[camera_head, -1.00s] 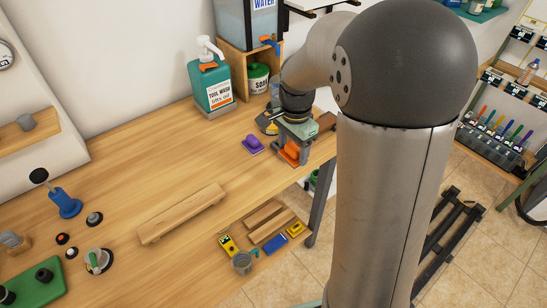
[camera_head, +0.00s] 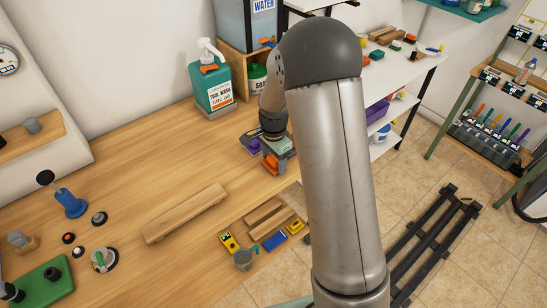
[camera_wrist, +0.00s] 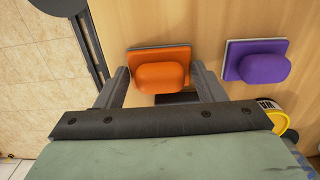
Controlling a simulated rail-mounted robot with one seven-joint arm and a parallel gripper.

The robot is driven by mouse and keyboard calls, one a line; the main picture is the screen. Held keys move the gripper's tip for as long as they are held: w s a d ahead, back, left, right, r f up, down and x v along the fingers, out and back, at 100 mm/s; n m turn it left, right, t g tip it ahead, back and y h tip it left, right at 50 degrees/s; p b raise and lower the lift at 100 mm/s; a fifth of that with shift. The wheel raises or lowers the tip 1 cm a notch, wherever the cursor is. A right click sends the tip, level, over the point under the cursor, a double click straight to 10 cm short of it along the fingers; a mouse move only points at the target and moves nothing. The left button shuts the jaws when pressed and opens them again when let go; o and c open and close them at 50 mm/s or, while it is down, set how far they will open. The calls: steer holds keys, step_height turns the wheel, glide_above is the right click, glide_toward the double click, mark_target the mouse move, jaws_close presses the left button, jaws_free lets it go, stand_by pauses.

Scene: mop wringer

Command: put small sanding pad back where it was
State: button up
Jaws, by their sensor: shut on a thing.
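My gripper (camera_wrist: 162,85) is shut on an orange-handled sanding pad (camera_wrist: 162,75), with one finger at each side of it. In the head view the orange pad (camera_head: 271,163) shows below my gripper near the right edge of the wooden workbench (camera_head: 150,150). I cannot tell whether it touches the bench top. A purple-handled pad (camera_wrist: 258,62) lies on the bench to the right of the orange one in the wrist view. In the head view the purple pad (camera_head: 252,146) is partly hidden by my gripper.
A green tool wash bottle (camera_head: 214,85) and a water tank (camera_head: 245,30) stand at the back. A long wooden bar (camera_head: 186,212) lies mid-bench. Wood blocks (camera_head: 268,215), a yellow device (camera_head: 229,242) and a grey cup (camera_head: 243,260) sit near the front edge. The bench's left-centre surface is clear.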

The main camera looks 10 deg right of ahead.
mark_target(273, 157)
steer(key=shift+f, duration=0.15)
steer(key=o, duration=1.1)
steer(key=shift+c, duration=0.2)
step_height(273, 157, up, 12)
steer(key=b, duration=0.2)
steer(key=s+r+n, duration=0.1)
steer(key=s+n, duration=1.2)
steer(key=s, duration=1.4)
steer(key=shift+s+r+t, duration=0.2)
steer(key=shift+r+t, duration=0.15)
steer(key=shift+t, duration=0.05)
